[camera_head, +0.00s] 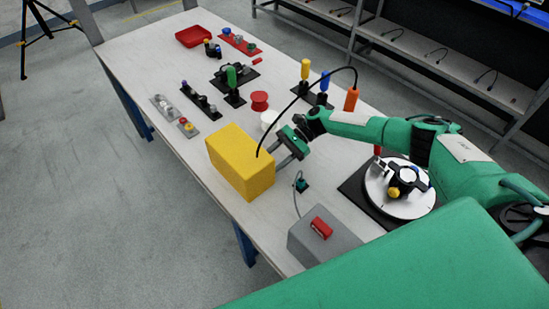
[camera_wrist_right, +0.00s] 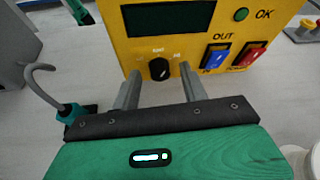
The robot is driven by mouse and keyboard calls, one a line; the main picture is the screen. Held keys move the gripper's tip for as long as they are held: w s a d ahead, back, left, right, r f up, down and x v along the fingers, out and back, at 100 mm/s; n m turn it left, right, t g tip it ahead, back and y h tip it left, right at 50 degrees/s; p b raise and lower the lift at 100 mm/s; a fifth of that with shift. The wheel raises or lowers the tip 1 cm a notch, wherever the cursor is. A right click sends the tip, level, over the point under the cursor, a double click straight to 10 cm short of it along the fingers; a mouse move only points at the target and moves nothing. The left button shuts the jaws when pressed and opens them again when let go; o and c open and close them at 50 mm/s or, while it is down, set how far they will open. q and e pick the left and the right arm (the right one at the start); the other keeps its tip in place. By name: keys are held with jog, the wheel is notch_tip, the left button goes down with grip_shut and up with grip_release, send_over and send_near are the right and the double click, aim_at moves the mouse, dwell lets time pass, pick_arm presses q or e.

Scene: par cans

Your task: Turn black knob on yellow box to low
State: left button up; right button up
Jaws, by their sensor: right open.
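My left gripper is not in view.
The panel has a dark display (camera_wrist_right: 167,18), a blue switch (camera_wrist_right: 214,56), a red switch (camera_wrist_right: 247,54) and a green button (camera_wrist_right: 241,14). A grey box with a red switch (camera_head: 321,228) stands near the front. A round white turntable (camera_head: 399,190) is to the right.

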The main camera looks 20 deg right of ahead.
grip_shut()
jog(key=shift+s+a+f+n+b, duration=0.15)
jog(key=shift+n+b, duration=0.15)
jog(key=shift+b, duration=0.2)
jog(key=shift+n+t+y+b, duration=0.3)
jog(key=shift+n+t+b, duration=0.15)
jog(key=shift+b, duration=0.3)
jog(key=shift+f+n+b, duration=0.15)
jog(key=shift+n+b, duration=0.3)
jog(key=shift+b, duration=0.05)
jog(key=shift+n+t+y+b, duration=0.25)
jog(key=shift+n+y+b, duration=0.05)
jog(key=shift+s+d+n+t+b, duration=0.1)
jog(key=shift+d+n+t+b, duration=0.1)
jog(key=shift+n+t+b, duration=0.25)
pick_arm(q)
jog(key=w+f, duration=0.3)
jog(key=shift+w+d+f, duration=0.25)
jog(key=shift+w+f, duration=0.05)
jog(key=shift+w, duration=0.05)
